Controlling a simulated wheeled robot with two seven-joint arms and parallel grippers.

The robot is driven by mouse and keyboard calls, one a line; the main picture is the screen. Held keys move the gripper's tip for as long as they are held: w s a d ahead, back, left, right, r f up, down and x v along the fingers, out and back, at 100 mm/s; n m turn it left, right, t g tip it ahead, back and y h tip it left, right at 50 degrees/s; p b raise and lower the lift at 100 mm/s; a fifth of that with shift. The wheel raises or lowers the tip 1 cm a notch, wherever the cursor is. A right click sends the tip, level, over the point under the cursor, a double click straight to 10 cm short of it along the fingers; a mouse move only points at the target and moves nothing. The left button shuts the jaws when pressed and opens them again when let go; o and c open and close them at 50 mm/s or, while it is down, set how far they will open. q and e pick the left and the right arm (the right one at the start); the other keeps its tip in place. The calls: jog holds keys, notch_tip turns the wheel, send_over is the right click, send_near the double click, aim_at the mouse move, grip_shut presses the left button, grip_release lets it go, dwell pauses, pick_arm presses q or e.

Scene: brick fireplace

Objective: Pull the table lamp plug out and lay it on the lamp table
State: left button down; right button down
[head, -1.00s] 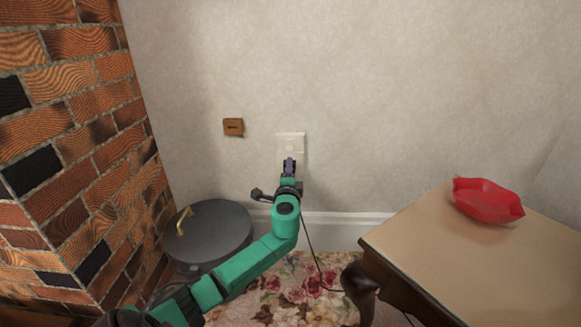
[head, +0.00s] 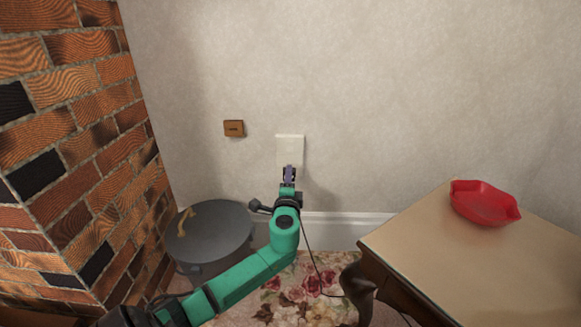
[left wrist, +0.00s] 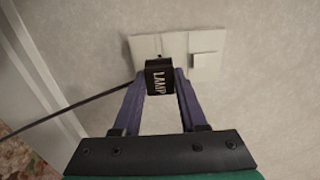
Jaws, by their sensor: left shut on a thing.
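The lamp plug (left wrist: 159,78) is a small black block lettered "LAMP" in the left wrist view. My left gripper (head: 289,170) is shut on it, with a purple finger on each side. The plug is in front of the pale wall socket plate (head: 289,148), which also shows in the left wrist view (left wrist: 175,43). I cannot tell whether its prongs are clear of the socket. A dark cord (left wrist: 85,108) runs from the plug toward the floor. The lamp table (head: 430,245) is at the right, its top tan and mostly bare. My right gripper is not in view.
A red dish (head: 484,203) sits on the lamp table near its back. A dark lidded pot (head: 215,240) stands on the floor left of my arm, beside the brick fireplace (head: 65,150). A small brown wall plate (head: 234,128) is left of the socket.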

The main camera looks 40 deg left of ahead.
pick_arm(q)
jog(key=shift+p+v, duration=0.35)
jog(key=shift+v, duration=0.85)
dwell(0.9)
